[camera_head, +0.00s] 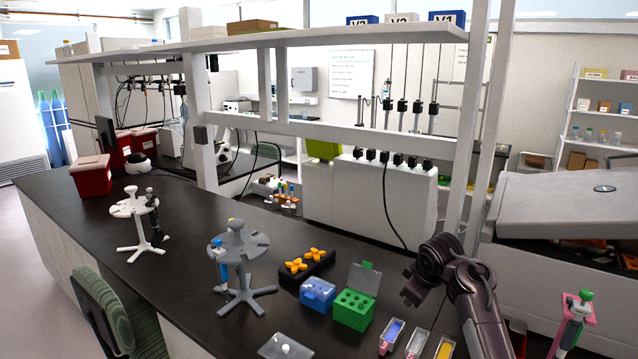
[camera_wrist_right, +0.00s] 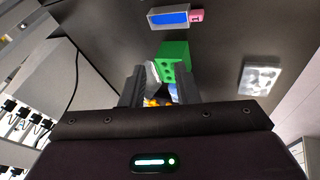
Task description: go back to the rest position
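My right arm comes in from the lower right in the head view. Its dark gripper (camera_head: 412,286) is above the bench, just right of the green box. In the right wrist view the two fingers of this gripper (camera_wrist_right: 160,85) stand apart with nothing held between them. The green box (camera_head: 354,311) has its lid up and sits on the bench. It also shows beyond the fingertips in the right wrist view (camera_wrist_right: 174,52).
The black bench (camera_head: 190,240) holds a grey pipette stand (camera_head: 240,262), a white stand (camera_head: 133,208), a blue box (camera_head: 317,294), a black rack with orange parts (camera_head: 306,264) and small coloured trays (camera_head: 393,334). A shelf frame (camera_head: 330,133) rises behind. The bench's left part has free room.

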